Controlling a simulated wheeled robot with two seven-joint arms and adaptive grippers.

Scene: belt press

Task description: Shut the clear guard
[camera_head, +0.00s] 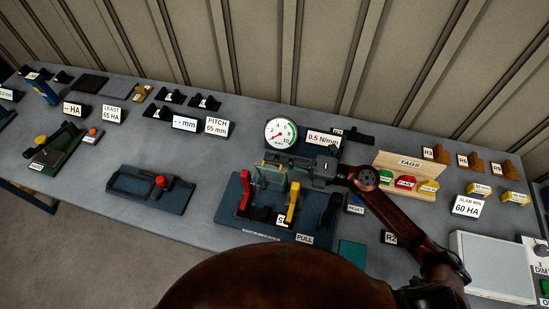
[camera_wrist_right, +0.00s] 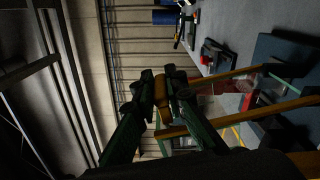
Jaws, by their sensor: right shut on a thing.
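The belt press (camera_head: 232,218) stands on a blue base at the middle of the bench, with a red lever (camera_head: 245,188) and a yellow lever (camera_head: 293,200) at its front. The clear guard (camera_head: 269,179) shows as a faint greenish pane above the base. In the right wrist view the guard (camera_wrist_right: 212,106) is see-through with yellow bars along its sides. My right gripper (camera_head: 277,167) reaches in from the right, at the guard's top edge. In the wrist view its fingers (camera_wrist_right: 162,95) are shut on the guard's yellow bar. How far the guard stands open is hard to tell. My left gripper is out of view.
A round dial gauge (camera_head: 280,132) stands behind the press. A blue-grey fixture with a red knob (camera_head: 150,190) lies to the left, with clear bench between. A white box (camera_head: 492,262) is at the right.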

